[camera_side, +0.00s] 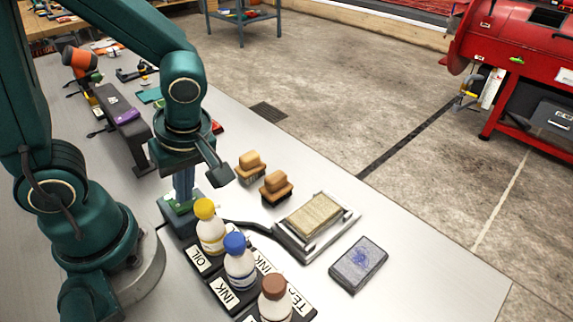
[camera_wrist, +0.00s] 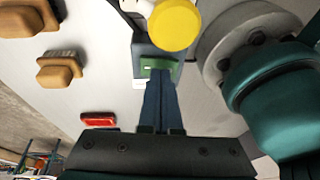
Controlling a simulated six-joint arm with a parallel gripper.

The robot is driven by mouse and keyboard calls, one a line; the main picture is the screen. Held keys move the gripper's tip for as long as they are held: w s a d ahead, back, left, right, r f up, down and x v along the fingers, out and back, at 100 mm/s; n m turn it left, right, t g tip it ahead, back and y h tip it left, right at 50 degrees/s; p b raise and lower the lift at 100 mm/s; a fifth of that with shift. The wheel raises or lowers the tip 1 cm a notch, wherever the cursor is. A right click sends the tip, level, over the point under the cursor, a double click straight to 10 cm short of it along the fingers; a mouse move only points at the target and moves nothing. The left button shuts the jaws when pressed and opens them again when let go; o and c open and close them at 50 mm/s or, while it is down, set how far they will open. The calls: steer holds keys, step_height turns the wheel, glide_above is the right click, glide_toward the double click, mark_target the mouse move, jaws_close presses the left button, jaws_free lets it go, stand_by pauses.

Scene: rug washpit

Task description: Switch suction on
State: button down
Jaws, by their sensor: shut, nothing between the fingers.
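A dark grey-blue box (camera_side: 172,218) with a green switch-like top (camera_side: 178,209) stands on the bench behind the yellow-capped bottle. A black hose or cord leads from near it to a metal tray. My gripper (camera_side: 184,197) points down at the green top, shut and empty. In the wrist view, the shut fingertips of my gripper (camera_wrist: 159,82) reach the near edge of the green part (camera_wrist: 160,63). The box (camera_wrist: 150,48) shows around it. I cannot tell whether the fingers touch the switch or which way it is set.
Bottles with yellow (camera_side: 204,208), blue (camera_side: 235,243) and brown (camera_side: 274,286) caps stand close to the box. Two wooden-handled brushes (camera_side: 275,187), the metal tray with a tan pad (camera_side: 314,216) and a grey stained pad (camera_side: 358,263) lie to the right.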

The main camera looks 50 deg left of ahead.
steer(key=shift+r, duration=0.1)
steer(key=w+a+v, duration=0.1)
steer(key=v, duration=1.2)
steer(key=shift+w+r, duration=0.3)
steer(key=shift+w, duration=0.1)
steer(key=f+m+t+h, duration=0.1)
steer(key=m+t, duration=0.1)
steer(key=m, duration=0.4)
steer(key=s+d+f+m+t+h, duration=0.1)
steer(key=m+t, duration=0.1)
steer(key=m, duration=0.3)
steer(key=f+m+t+h, duration=0.1)
steer(key=m+t, duration=0.1)
steer(key=m, duration=0.4)
steer(key=shift+s+d+f+m+t, duration=0.1)
steer(key=shift+s+d+m+t, duration=0.05)
steer(key=shift+m+t, duration=0.2)
